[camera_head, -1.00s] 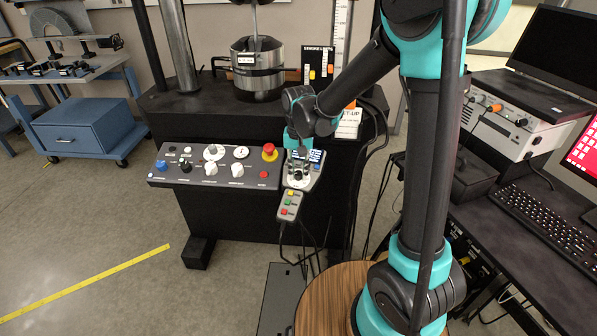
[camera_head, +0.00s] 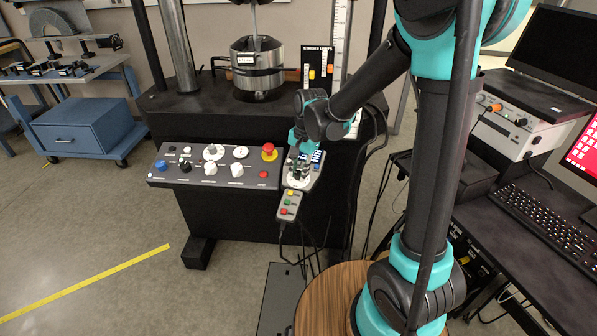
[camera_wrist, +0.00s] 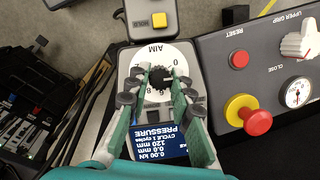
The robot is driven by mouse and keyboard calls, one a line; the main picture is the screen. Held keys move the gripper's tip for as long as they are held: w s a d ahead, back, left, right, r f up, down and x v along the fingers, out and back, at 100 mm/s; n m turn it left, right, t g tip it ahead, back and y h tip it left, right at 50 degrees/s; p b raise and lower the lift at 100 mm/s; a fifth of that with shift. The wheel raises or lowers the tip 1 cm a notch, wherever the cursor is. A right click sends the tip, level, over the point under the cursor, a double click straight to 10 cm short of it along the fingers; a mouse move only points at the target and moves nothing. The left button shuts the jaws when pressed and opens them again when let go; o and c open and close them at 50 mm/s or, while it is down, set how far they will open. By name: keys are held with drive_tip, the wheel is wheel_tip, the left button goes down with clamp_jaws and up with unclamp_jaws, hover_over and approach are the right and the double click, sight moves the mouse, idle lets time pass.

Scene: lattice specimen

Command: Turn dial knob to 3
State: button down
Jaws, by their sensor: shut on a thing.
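The dial knob (camera_wrist: 160,74) is a small black knob on a white round dial face (camera_wrist: 183,58) marked with numbers and the word AIM, which appear inverted in the wrist view. My gripper (camera_wrist: 161,79) has its two green-and-black fingers on either side of the knob and is shut on it. The fingers cover part of the scale, and I cannot tell which number the knob points to. Below the dial in the wrist view is a blue display (camera_wrist: 163,142) reading PRESSURE and other values. In the head view my gripper (camera_head: 299,168) is over the small grey box, hiding the knob.
A control panel (camera_head: 225,177) with knobs and a red emergency button (camera_head: 269,151) adjoins the dial box on its left in the head view. A pendant (camera_head: 289,205) with coloured buttons hangs below. Cables run down on the right. A desk with a keyboard (camera_head: 545,220) stands at right.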

drive_tip(key=m+t+y, duration=0.1)
drive_tip(key=m, duration=0.4)
drive_tip(key=shift+d+m, duration=0.1)
drive_tip(key=shift+m, duration=0.2)
idle(0.5)
drive_tip(key=c, duration=1.3)
unclamp_jaws()
drive_tip(key=shift+s, duration=0.1)
drive_tip(key=v, duration=1.2)
